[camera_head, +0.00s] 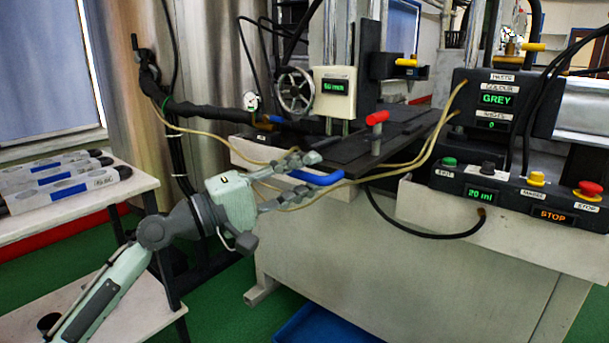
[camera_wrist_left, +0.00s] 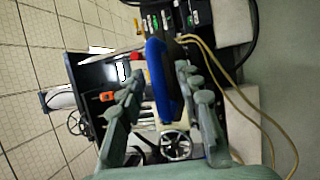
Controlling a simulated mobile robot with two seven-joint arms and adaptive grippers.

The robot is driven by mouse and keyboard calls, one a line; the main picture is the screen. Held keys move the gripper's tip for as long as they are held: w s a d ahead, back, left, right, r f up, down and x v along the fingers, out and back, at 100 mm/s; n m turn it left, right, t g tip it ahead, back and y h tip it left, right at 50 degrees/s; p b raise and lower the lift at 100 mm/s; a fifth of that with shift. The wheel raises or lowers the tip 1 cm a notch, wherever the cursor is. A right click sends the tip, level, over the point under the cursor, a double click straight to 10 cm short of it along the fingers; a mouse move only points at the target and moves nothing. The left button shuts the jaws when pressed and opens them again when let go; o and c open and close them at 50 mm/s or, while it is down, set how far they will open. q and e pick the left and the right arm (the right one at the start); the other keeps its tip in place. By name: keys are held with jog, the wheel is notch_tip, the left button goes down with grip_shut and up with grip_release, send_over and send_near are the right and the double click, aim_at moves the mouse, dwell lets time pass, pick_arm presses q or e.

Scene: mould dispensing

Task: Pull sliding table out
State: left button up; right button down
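The sliding table (camera_head: 408,131) is a dark flat plate on the machine, pushed in under the column in the head view. Its blue handle (camera_head: 318,178) sticks out at the front left edge. My left gripper (camera_head: 311,174) is open at the handle, one finger above it and one below. In the left wrist view the blue handle (camera_wrist_left: 163,80) lies between the two spread fingers of my left gripper (camera_wrist_left: 157,76), with a gap visible on its left side; contact on the right side is hard to judge. My right gripper is in neither view.
Beige hoses (camera_head: 405,164) loop close to the handle and gripper. A control panel (camera_head: 520,190) is at right. A side table (camera_head: 75,205) with cartridges stands at left. A blue bin (camera_head: 325,325) lies on the floor.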

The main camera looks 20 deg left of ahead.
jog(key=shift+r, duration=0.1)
pick_arm(q)
jog(key=v, duration=1.2)
